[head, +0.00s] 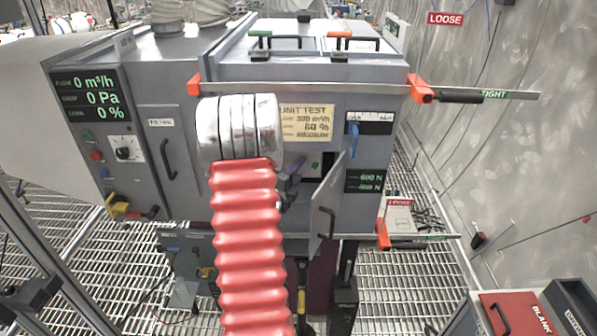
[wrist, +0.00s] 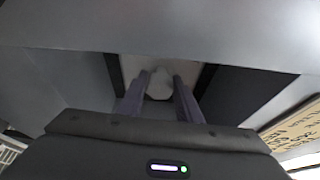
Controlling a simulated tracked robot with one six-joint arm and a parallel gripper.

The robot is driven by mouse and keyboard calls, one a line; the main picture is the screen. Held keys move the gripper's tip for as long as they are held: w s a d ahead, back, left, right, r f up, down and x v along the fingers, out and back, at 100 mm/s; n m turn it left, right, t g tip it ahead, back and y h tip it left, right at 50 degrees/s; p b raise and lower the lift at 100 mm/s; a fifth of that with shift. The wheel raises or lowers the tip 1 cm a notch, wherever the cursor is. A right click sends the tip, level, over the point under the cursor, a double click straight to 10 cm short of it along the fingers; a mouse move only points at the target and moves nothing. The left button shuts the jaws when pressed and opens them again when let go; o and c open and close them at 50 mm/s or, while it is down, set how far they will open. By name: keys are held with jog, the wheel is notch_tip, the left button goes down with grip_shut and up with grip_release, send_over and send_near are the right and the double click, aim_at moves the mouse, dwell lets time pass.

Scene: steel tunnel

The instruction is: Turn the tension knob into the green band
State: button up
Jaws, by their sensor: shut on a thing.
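The tension knob (wrist: 160,90) shows in the wrist view as a pale, blunt-edged piece in a recess. The dark fingers of my gripper (wrist: 159,80) stand on either side of it and are shut on it. In the head view my gripper (head: 290,183) is at the open hatch in the front of the grey cabinet (head: 352,215), largely hidden by my arm. The knob is not distinguishable there. A small green spot (head: 314,165) shows inside the hatch, but I cannot tell whether it is the green band. The knob's pointer is not readable.
The open hatch door (head: 328,205) sticks out just right of my gripper. A dark display (head: 365,181) with green figures in N is beside it. An orange-ended clamp bar (head: 310,88) crosses the cabinet above. Grating floor (head: 395,285) lies to the right.

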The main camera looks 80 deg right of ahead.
jog(key=m, duration=0.1)
jog(key=m+y, duration=0.1)
jog(key=m, duration=0.1)
jog(key=shift+s+m+t+y, duration=0.25)
jog(key=shift+m+t+y, duration=0.45)
jog(key=shift+m, duration=0.6)
jog(key=shift+f, duration=0.1)
jog(key=o, duration=1)
jog(key=shift+w+r, duration=0.1)
jog(key=shift+r, duration=0.1)
jog(key=shift+o, duration=0.2)
jog(key=shift+a, duration=0.1)
jog(key=v, duration=1.3)
jog(key=shift+a, duration=0.3)
